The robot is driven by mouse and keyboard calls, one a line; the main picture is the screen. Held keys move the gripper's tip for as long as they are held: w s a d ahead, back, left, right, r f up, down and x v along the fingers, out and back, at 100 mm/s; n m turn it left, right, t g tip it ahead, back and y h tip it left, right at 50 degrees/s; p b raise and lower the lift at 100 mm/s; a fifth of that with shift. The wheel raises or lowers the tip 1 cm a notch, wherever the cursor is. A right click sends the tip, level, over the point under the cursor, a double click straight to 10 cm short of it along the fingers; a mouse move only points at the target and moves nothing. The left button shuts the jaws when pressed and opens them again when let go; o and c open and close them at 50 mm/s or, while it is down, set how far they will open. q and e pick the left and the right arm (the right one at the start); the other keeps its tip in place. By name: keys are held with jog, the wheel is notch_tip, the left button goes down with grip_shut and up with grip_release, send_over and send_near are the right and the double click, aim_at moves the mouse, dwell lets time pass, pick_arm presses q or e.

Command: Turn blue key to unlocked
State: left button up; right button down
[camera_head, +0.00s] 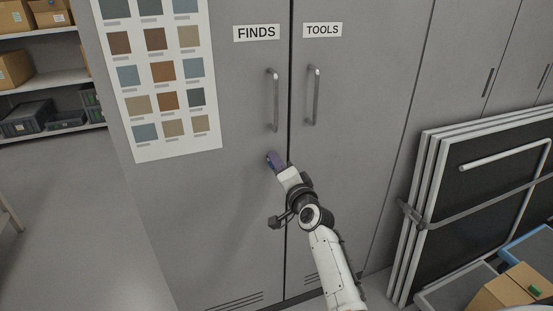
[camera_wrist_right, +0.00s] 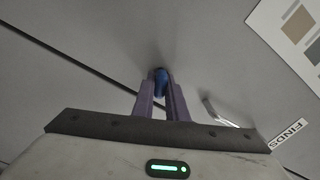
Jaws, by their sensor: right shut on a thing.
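The blue key (camera_wrist_right: 161,82) sits at the face of the grey cabinet's FINDS door (camera_head: 230,200). My right gripper (camera_wrist_right: 161,100) is shut on it, with a purple finger on each side of the key. In the head view the right gripper (camera_head: 275,161) reaches the FINDS door below its handle, and the fingers hide the key there. The lock around the key is too small and covered to make out, so I cannot tell which way the key is turned. My left gripper is not in view.
Vertical handles stand out on the FINDS door (camera_head: 275,100) and the TOOLS door (camera_head: 313,95). A colour chart (camera_head: 170,128) hangs at left. Framed panels (camera_head: 480,190) lean at right, near a cardboard box (camera_head: 512,290). Shelves (camera_head: 55,78) stand at far left, with clear floor before them.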

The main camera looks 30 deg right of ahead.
jog(key=m, duration=0.2)
jog(key=shift+m+p, duration=0.3)
jog(key=shift+m, duration=1)
jog(key=c, duration=1.8)
grip_release()
jog(key=shift+o, duration=0.2)
jog(key=shift+p, duration=0.3)
